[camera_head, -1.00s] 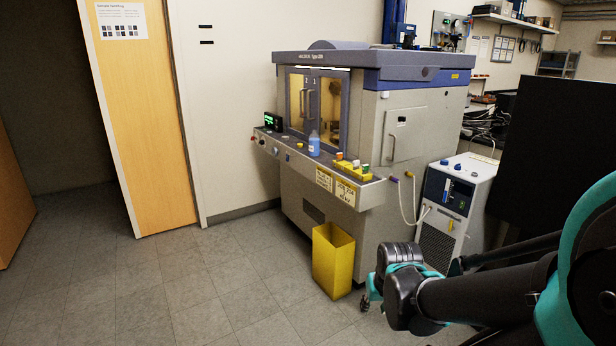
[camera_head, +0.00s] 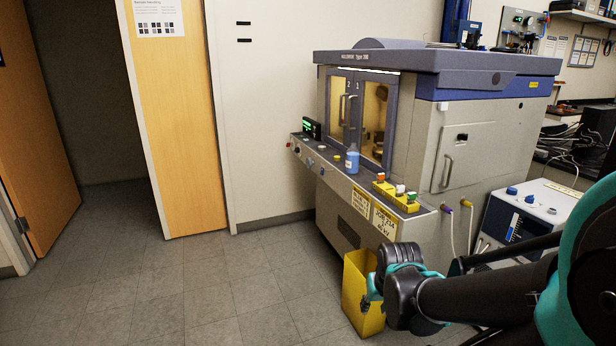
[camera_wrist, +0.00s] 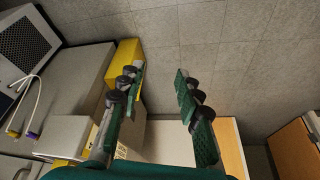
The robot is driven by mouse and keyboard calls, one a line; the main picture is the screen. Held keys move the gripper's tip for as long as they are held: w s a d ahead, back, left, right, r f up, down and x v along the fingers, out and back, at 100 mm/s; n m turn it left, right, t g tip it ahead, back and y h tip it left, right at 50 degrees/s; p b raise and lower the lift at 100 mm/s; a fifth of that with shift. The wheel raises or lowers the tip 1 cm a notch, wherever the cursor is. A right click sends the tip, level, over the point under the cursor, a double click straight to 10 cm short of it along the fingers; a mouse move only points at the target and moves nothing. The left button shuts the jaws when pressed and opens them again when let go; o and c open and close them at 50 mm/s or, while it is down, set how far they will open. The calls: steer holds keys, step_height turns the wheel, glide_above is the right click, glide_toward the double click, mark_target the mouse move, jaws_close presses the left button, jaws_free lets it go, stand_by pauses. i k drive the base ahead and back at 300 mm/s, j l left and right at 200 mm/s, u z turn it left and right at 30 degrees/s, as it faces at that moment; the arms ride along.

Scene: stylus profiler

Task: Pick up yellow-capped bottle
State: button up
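I cannot pick out a yellow-capped bottle for sure. On the machine's front ledge (camera_head: 335,172) a yellow rack (camera_head: 394,194) holds small bottles with orange (camera_head: 380,177), white and green caps; they are too small to tell well. A small yellow item (camera_head: 336,158) sits left of a blue bottle (camera_head: 352,161) on the same ledge. My gripper (camera_wrist: 158,80) is open and empty in the wrist view, its fingers spread over the floor.
The large grey machine (camera_head: 440,140) stands ahead. A yellow bin (camera_head: 358,300) stands on the floor below its ledge, close to my arm. A white unit (camera_head: 530,215) with hoses is on the right. The tiled floor (camera_head: 220,290) to the left is clear.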

mark_target(353, 154)
steer(key=i+l+u, duration=0.25)
steer(key=i+u, duration=0.15)
steer(key=i+l+u, duration=0.45)
steer(key=i, duration=0.05)
